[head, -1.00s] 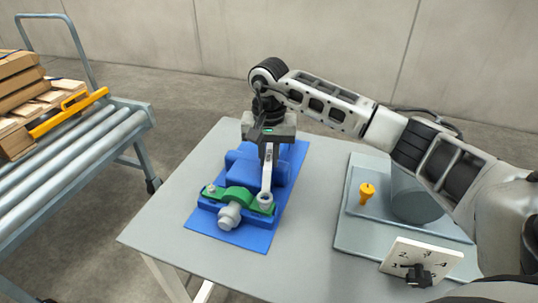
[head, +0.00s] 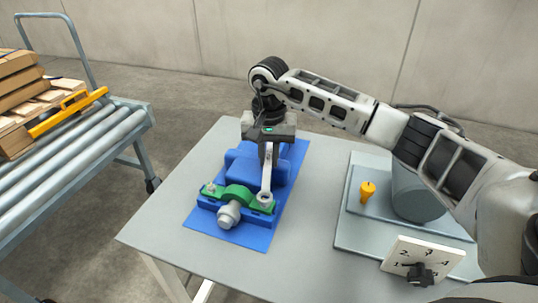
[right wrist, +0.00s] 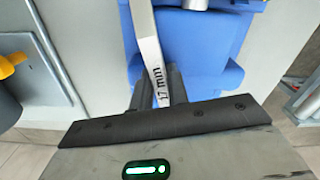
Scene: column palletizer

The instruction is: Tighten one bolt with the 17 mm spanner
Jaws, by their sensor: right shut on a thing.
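My right gripper (head: 268,150) is shut on the spanner (head: 266,182), whose handle reads "17 mm" in the right wrist view (right wrist: 151,60). The spanner's ring end is at the right bolt of the green clamp (head: 238,195); whether it is fully seated on the bolt head I cannot tell. Another bolt (head: 211,187) shows uncovered at the clamp's left end. The clamp sits on a blue block (head: 262,168), with a grey shaft (head: 228,214) sticking out in front. My left gripper is not in view.
The block stands on a blue mat (head: 240,236) on a grey table (head: 315,200). A roller conveyor (head: 80,150) stands left.

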